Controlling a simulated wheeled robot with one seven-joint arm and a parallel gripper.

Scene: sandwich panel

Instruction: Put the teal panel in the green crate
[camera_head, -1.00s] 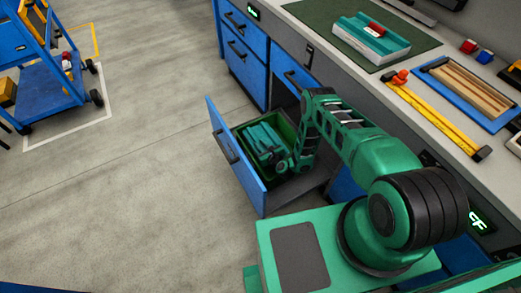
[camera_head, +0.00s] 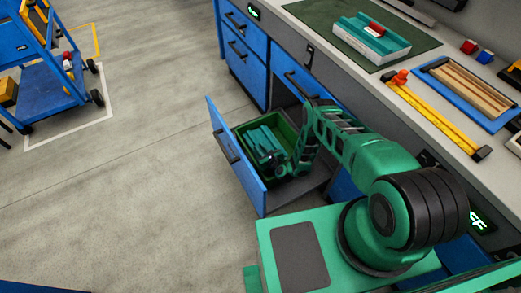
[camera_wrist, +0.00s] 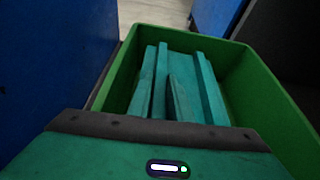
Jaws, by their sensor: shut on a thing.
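The teal panel (camera_head: 262,138) has raised ribs and lies within the walls of the green crate (camera_head: 286,130). In the wrist view the panel (camera_wrist: 160,75) shows its long ribs, with the green crate (camera_wrist: 262,90) around it on the visible sides. My gripper (camera_head: 277,160) reaches down over the near end of the panel and is shut on it. My gripper's fingertips and the panel's underside are hidden, so I cannot tell whether the panel touches the crate floor.
The crate sits in an open blue drawer (camera_head: 236,157) under the workbench. On the bench, a white block with teal ribs and a red piece (camera_head: 372,40) lies on a green mat (camera_head: 318,22). A yellow level (camera_head: 437,115) and a blue-framed tray (camera_head: 440,72) lie nearby.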

